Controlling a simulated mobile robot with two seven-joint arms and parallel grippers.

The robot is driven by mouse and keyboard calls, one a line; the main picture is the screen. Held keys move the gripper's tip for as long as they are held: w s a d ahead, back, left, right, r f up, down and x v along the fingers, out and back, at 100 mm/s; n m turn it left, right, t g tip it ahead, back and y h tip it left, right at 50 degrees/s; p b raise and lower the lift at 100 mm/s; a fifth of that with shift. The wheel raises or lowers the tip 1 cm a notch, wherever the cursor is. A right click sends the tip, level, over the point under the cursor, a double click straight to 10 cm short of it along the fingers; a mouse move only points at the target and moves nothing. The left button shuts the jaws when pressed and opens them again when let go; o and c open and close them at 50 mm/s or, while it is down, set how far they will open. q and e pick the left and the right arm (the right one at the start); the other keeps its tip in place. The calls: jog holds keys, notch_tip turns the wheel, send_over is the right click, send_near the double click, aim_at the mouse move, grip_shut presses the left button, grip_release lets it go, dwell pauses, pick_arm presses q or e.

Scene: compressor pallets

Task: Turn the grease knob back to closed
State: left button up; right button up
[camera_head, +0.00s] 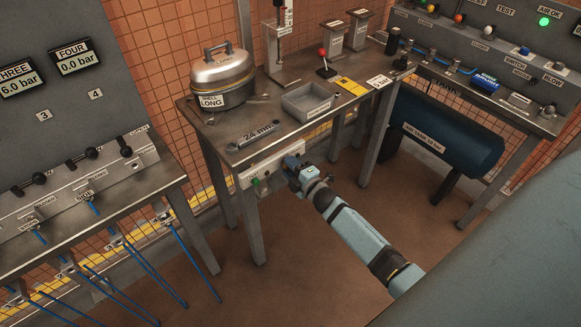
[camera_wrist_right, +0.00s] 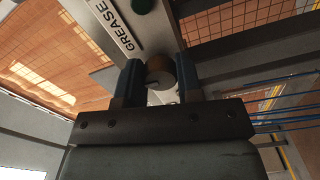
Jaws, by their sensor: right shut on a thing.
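The grease knob (camera_wrist_right: 160,69) is a small round brown-and-pale piece between the two blue fingers of my right gripper (camera_wrist_right: 159,80) in the right wrist view. The gripper is shut on it. A plate with the word GREASE (camera_wrist_right: 116,24) sits just beside the knob. In the head view my right gripper (camera_head: 291,164) is at the pale panel (camera_head: 258,187) on the front of the workbench and hides the knob there. I cannot tell how far the knob is turned. My left gripper is not in view.
The workbench (camera_head: 280,121) carries a metal pot (camera_head: 222,76), a grey tray (camera_head: 307,100) and a 24 mm wrench (camera_head: 252,135). A green button (camera_head: 256,182) is on the panel. A blue tank (camera_head: 440,130) lies to the right. The floor in front is clear.

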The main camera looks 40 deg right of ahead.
jog(key=o, duration=0.9)
jog(key=s, duration=0.9)
jog(key=s+d, duration=0.1)
jog(key=s, duration=0.3)
jog(key=shift+s, duration=0.4)
